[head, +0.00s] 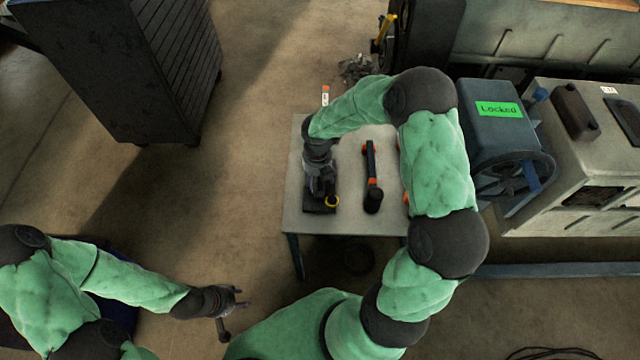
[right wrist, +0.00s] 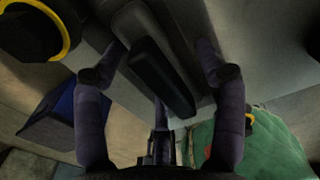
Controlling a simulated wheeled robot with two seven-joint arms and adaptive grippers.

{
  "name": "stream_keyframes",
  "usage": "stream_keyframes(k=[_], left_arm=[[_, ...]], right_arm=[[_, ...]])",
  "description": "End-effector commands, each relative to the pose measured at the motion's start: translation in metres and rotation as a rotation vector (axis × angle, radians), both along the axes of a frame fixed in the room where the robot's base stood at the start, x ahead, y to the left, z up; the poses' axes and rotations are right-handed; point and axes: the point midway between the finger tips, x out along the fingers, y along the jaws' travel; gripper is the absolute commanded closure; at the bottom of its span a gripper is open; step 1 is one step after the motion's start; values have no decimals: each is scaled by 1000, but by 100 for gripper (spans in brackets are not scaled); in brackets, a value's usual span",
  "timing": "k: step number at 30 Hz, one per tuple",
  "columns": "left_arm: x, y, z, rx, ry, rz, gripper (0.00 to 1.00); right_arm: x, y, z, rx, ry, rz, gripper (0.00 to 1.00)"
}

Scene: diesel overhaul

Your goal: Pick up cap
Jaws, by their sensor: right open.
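My right gripper (head: 320,190) is over the left part of the small table, pointing down, with its fingers spread. In the right wrist view its open fingers (right wrist: 158,78) stand on either side of a dark elongated block (right wrist: 161,76), and I cannot tell whether they touch it. A dark round piece with a yellow rim (right wrist: 38,28) shows at the upper left there. In the head view a yellow ring (head: 333,201) lies beside the gripper. I cannot tell which piece is the cap. My left gripper (head: 238,304) is open and empty over the floor.
The small table (head: 340,222) also holds a black tool with orange ends (head: 372,178), right of my right gripper. My right arm hides the table's right side. A blue machine with a green "Locked" label (head: 498,109) stands to the right. A dark cabinet (head: 120,65) stands at upper left.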

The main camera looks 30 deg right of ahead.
Motion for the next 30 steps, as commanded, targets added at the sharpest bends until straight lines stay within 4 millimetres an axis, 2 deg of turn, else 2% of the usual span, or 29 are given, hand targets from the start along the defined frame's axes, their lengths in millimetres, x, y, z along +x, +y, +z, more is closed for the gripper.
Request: stream_keyframes(k=[2,5,9,10,22,29,30], left_arm=[[0,0,1,0,0,0,60],[0,0,1,0,-1,0,60],[0,0,1,0,0,0,60],[0,0,1,0,0,0,60],[0,0,4,0,0,0,60],[0,0,18,0,0,0,60],[0,0,22,0,0,0,60]], right_arm=[[0,0,1,-1,-1,0,29],[0,0,1,0,0,0,54],[0,0,1,0,0,0,94],[0,0,1,0,0,0,100],[1,0,7,0,-4,-1,100],[2,-1,38,-1,-8,-2,100],[-3,-3,44,-1,-5,-2,100]])
